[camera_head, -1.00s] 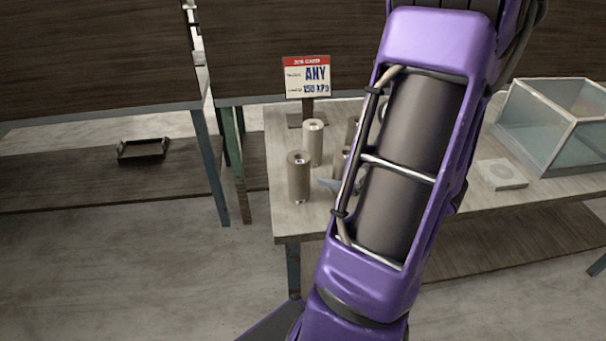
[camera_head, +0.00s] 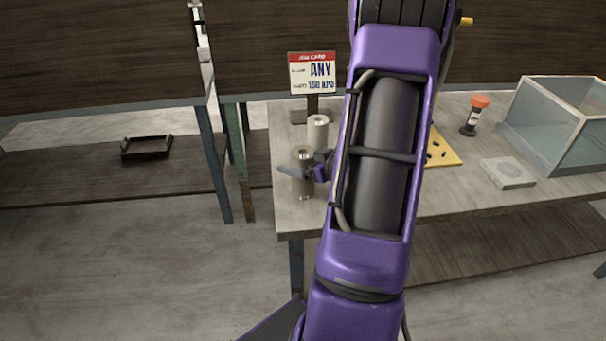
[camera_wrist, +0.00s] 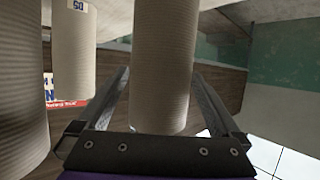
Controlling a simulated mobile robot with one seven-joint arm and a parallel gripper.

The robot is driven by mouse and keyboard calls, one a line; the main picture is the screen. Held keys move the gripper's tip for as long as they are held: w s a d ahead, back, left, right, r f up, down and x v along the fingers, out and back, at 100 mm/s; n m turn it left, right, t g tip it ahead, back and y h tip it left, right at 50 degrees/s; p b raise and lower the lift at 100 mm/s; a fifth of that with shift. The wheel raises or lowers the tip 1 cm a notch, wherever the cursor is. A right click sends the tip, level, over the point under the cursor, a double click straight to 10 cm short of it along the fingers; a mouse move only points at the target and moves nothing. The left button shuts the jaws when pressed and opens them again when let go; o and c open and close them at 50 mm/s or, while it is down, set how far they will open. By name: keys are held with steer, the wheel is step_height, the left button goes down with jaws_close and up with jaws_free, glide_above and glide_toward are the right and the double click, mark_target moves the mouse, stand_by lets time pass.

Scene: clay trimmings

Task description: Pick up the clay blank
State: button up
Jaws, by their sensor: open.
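Several grey-beige ribbed clay cylinders stand upright on the table. The front one (camera_head: 303,188) is at the table's near left, with a hole in its top and a small pale label low down. My gripper (camera_head: 296,172) is at its upper half, one finger across its near side. In the wrist view, a cylinder (camera_wrist: 163,50) stands between my open fingers (camera_wrist: 160,85), with a gap visible on the right; contact on the left cannot be told. A second cylinder (camera_head: 317,132) stands just behind. Which one is named the blank cannot be read.
Two other cylinders show at left in the wrist view, one labelled (camera_wrist: 75,50), one close (camera_wrist: 20,100). A job card (camera_head: 313,73) stands behind. Rightward are a yellow plate (camera_head: 442,155), an orange-topped item (camera_head: 475,115), a pale block (camera_head: 508,173) and a clear bin (camera_head: 560,125).

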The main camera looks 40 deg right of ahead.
steer(key=shift+x, duration=0.85)
steer(key=shift+c, duration=0.3)
steer(key=shift+d+r, duration=0.1)
steer(key=shift+r, duration=0.05)
jaws_close()
